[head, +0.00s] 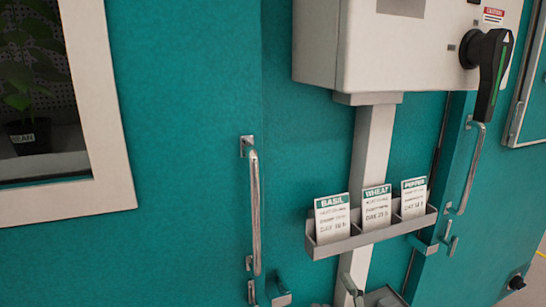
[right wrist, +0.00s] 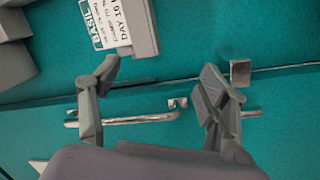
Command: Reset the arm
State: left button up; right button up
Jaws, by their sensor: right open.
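My right gripper (right wrist: 160,85) shows in the right wrist view with its two grey fingers spread wide and nothing between them. Behind and past the fingers is a silver bar handle (right wrist: 145,118) on the teal door; I see no contact with it. A vertical handle (head: 254,210) also shows in the head view, left of the card rack. The BASIL card (right wrist: 105,22) stands in the grey rack (right wrist: 143,28) beyond the left finger. My left gripper is in neither view.
The rack (head: 370,237) holds BASIL (head: 332,218), WHEAT (head: 376,207) and PEPPER (head: 413,198) cards. Above it, a white control box (head: 410,50) with a black switch (head: 488,65) juts out. A framed window (head: 110,110) is at left. Grey parts crowd the bottom edge.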

jog(key=s+d+f+m+g+h, duration=0.45)
jog(key=d+f+m, duration=0.2)
jog(key=f, duration=0.35)
jog(key=s+d+f+m+g, duration=0.1)
jog(key=s+f+m+g, duration=0.2)
jog(key=s+f+g, duration=0.5)
jog(key=s+d+f+m+g, duration=0.15)
jog(key=s+f+m, duration=0.25)
jog(key=s, duration=0.8)
notch_tip(320, 180, down, 25)
jog(key=s+g+p, duration=0.2)
pick_arm(q)
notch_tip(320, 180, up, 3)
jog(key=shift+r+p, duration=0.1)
jog(key=shift+p, duration=0.4)
pick_arm(e)
jog(key=s+d+f+g, duration=0.1)
jog(key=s+d+f, duration=0.1)
jog(key=s+f, duration=1.2)
jog(key=s, duration=0.3)
jog(key=shift+f+g, duration=0.3)
jog(key=shift+f, duration=0.1)
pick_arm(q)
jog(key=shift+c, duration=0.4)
pick_arm(e)
jog(key=shift+n+y, duration=0.25)
jog(key=shift+c, duration=0.4)
